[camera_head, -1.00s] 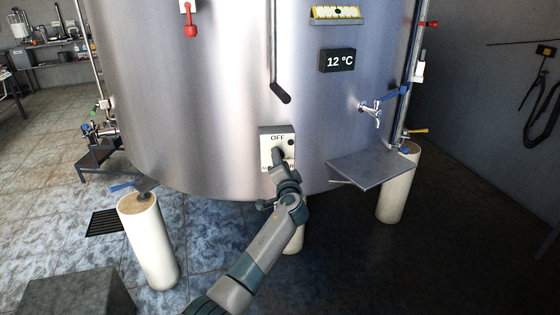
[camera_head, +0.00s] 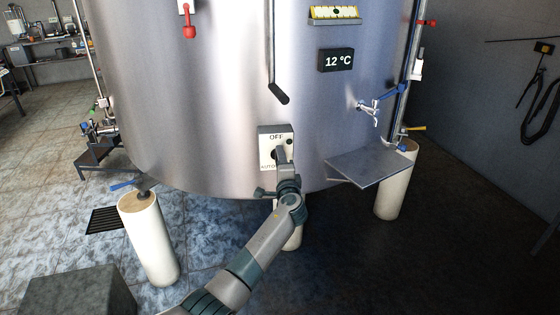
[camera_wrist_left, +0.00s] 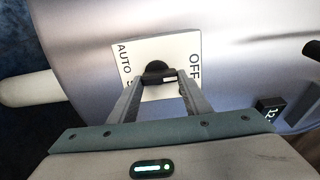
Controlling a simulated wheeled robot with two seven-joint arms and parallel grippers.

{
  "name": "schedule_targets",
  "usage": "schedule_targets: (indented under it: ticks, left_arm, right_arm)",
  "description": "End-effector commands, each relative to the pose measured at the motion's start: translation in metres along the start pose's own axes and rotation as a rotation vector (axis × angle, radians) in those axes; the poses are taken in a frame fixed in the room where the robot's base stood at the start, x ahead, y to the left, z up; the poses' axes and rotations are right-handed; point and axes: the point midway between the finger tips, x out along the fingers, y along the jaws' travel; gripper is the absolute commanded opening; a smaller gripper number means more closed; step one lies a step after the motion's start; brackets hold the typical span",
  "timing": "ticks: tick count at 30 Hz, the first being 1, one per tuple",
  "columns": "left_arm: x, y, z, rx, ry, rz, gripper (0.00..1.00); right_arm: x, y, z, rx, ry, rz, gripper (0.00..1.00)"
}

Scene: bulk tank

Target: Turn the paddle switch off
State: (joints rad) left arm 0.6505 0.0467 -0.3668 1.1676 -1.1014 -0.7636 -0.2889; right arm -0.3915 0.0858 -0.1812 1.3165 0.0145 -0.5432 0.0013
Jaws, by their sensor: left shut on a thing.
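The paddle switch (camera_wrist_left: 157,70) is a dark knob on a white plate (camera_wrist_left: 182,47), which is also in the head view (camera_head: 268,132) low on the steel tank. The plate reads OFF at the right and AUTO at the left in the wrist view; OFF is at the top in the head view. A white mark shows on the knob's lower right in the wrist view. My left gripper (camera_wrist_left: 160,78) has its fingers on both sides of the knob and is shut on it. In the head view my left gripper (camera_head: 279,156) covers much of the switch.
A steel shelf (camera_head: 372,166) sticks out at the right of the switch, below a tap (camera_head: 370,111). A black-tipped rod (camera_head: 279,95) hangs above the switch. White support posts (camera_head: 149,240) stand under the tank. A grey block (camera_head: 78,292) is at the lower left.

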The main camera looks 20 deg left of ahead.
Motion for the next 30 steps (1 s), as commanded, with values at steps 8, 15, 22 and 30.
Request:
schedule_targets:
  ticks: [8,15,22,30]
  left_arm:
    - [-0.001,0.002,-0.001,-0.001,0.001,0.003,0.58]
    - [0.000,0.001,0.000,-0.002,0.001,0.001,0.62]
    - [-0.004,0.001,0.000,-0.002,0.001,0.000,0.62]
    - [-0.027,0.001,0.000,-0.004,0.001,0.001,0.62]
  right_arm:
    - [0.000,0.000,0.000,0.000,0.000,0.000,0.31]
    - [0.000,0.000,0.000,-0.001,0.000,0.000,0.31]
    - [0.000,0.000,0.000,0.000,0.000,0.000,0.31]
    - [-0.001,0.000,-0.001,0.000,0.004,0.001,0.31]
